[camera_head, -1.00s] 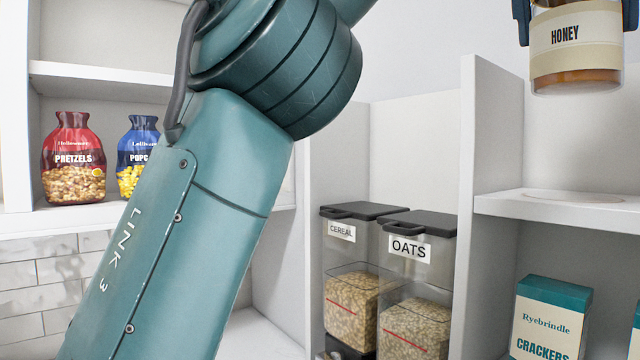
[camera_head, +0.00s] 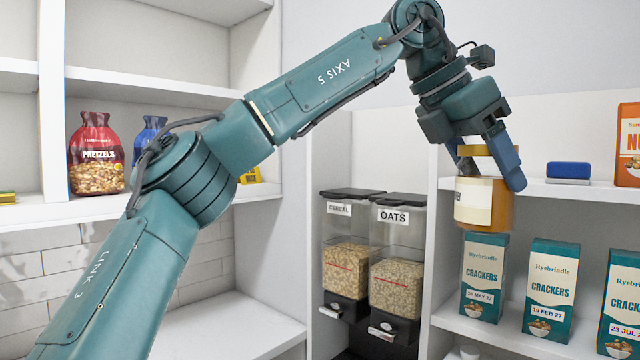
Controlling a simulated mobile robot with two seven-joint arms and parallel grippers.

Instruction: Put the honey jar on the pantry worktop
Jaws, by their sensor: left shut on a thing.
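The honey jar (camera_head: 472,204), amber with a cream label, is held upright by my left gripper (camera_head: 490,165). The fingers are shut around its upper part, and one dark finger covers part of its right side. The jar hangs in front of the right-hand shelf unit, over the front of the upper shelf and just above a cracker box in the picture. A white worktop (camera_head: 235,322) lies low in the middle left, below the tiled wall; it is bare where it shows, and my arm hides part of it. My right gripper is not in view.
Cereal and oats dispensers (camera_head: 395,270) stand between the worktop and the right shelves. Several cracker boxes (camera_head: 550,288) line the lower right shelf. A blue block (camera_head: 568,171) and an orange box (camera_head: 628,145) sit above. Pretzels (camera_head: 96,155) stand on the left shelf.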

